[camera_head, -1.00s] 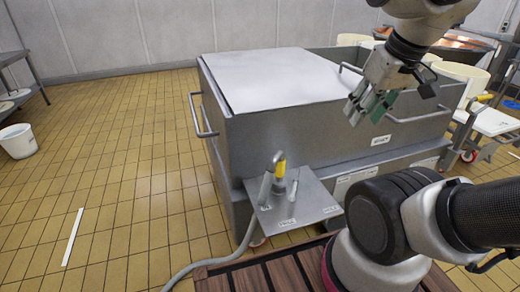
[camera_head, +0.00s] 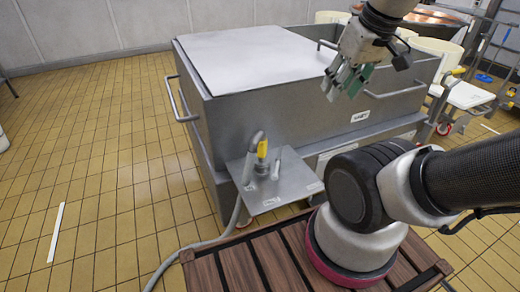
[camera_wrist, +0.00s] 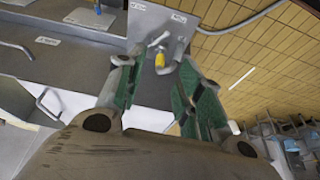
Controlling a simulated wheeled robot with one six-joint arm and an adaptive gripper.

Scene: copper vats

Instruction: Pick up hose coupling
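A grey hose (camera_head: 236,215) rises from the floor and arches over a small metal shelf (camera_head: 300,190) on the vat's front. By its bend is an upright fitting with a yellow band (camera_head: 262,149), seemingly the hose coupling; a short pale metal piece (camera_head: 279,160) is just right of it. In the wrist view the yellow part (camera_wrist: 160,60) shows between the fingertips, beyond them and apart from them. My gripper (camera_head: 345,88) has green-padded fingers spread apart with nothing between them. It is above and right of the shelf, in front of the vat. Exactly where the coupling ends is unclear.
The large steel vat (camera_head: 270,105) with a pale flat lid (camera_head: 255,58) stands behind the shelf. A side handle (camera_head: 178,105) sticks out at its left. A slatted wooden platform (camera_head: 240,268) is in front. The tiled floor (camera_head: 100,170) at left is mostly clear.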

